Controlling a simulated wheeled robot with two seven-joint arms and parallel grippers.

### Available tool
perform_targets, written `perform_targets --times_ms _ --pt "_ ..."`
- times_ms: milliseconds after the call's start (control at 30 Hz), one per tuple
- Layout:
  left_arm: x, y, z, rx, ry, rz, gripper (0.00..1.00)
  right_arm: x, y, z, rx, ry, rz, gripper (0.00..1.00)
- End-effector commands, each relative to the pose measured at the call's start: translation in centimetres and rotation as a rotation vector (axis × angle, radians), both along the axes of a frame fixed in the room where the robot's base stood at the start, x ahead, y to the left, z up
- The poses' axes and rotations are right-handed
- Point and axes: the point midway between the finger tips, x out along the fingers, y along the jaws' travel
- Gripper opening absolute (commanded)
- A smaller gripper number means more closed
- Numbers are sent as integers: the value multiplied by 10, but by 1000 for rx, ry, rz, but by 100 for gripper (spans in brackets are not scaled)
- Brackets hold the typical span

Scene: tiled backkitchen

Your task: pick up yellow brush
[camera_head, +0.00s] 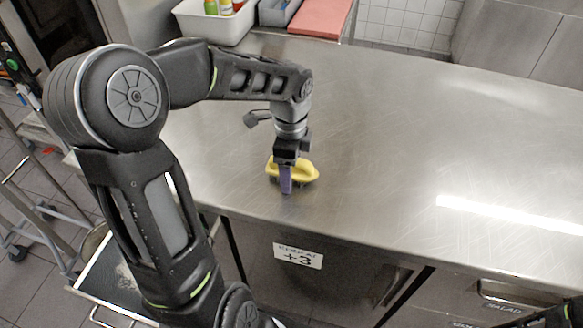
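The yellow brush (306,172) lies on the steel counter near its front edge, with dark bristles under its yellow body. My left gripper (286,182) points down at the brush from above. One purple finger shows in front of the brush's yellow body and covers part of it. The other finger is hidden, so whether the fingers are open or shut on the brush does not show. The brush rests at counter height. My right gripper is not visible; only a dark piece of my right arm shows in the bottom right corner.
The steel counter (400,130) is clear to the right of the brush. A white bin (215,28) with bottles, a grey container (278,12) and a red board (312,16) stand at the back. Below are a cabinet labelled +3 (298,256) and drawers.

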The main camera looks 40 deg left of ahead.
Motion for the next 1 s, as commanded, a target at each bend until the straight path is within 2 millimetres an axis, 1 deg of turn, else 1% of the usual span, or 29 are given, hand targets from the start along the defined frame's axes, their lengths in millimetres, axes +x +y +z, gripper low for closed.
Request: perform_targets --times_ms 167,1000 --pt "0 0 0 0 0 0 70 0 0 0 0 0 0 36" --pt "0 0 0 0 0 0 2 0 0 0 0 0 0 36"
